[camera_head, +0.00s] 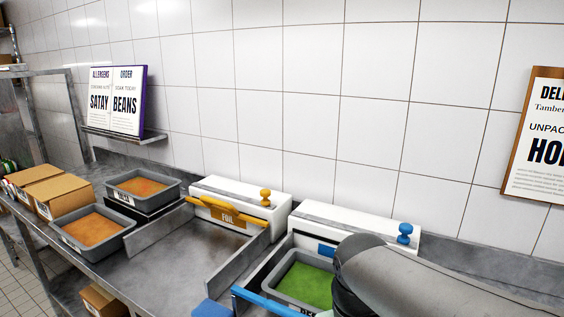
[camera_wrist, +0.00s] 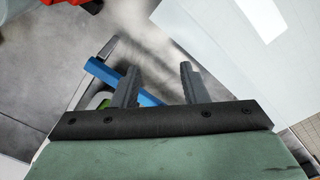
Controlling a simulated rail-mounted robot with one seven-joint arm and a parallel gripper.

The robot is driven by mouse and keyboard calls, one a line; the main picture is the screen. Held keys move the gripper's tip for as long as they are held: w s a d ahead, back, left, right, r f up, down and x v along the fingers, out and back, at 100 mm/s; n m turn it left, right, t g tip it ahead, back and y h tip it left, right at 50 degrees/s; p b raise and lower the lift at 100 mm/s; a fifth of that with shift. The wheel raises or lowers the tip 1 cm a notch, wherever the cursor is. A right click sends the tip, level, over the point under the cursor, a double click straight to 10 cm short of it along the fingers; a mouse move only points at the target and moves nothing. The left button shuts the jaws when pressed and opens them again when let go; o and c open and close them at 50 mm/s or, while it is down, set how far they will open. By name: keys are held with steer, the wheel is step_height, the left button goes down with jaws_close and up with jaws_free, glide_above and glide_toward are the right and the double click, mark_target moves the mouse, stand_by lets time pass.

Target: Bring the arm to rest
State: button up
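My arm is a large grey link at the lower right of the head view, lying in front of the right-hand station. My gripper (camera_wrist: 158,78) shows in the wrist view, with its two dark fingers clearly apart and no object held between them. A blue bar (camera_wrist: 103,70) runs slantwise behind the left finger; I cannot tell how far beyond the fingers it lies. In the head view the fingers are not visible.
A tray with green contents (camera_head: 304,286) stands partly hidden by my arm, beside a blue handle (camera_head: 268,301). Left are a yellow FOIL bar (camera_head: 228,214), trays with orange contents (camera_head: 93,229) (camera_head: 142,187) and cardboard boxes (camera_head: 58,192). The steel counter before the FOIL station is bare.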

steer(key=s+d+f+m, duration=0.1)
steer(key=f, duration=0.1)
steer(key=s+d+f+m, duration=0.1)
steer(key=s+f, duration=0.1)
steer(key=s+d+f, duration=0.1)
steer(key=s+f, duration=0.1)
steer(key=shift+s+m, duration=0.25)
steer(key=shift+m, duration=0.15)
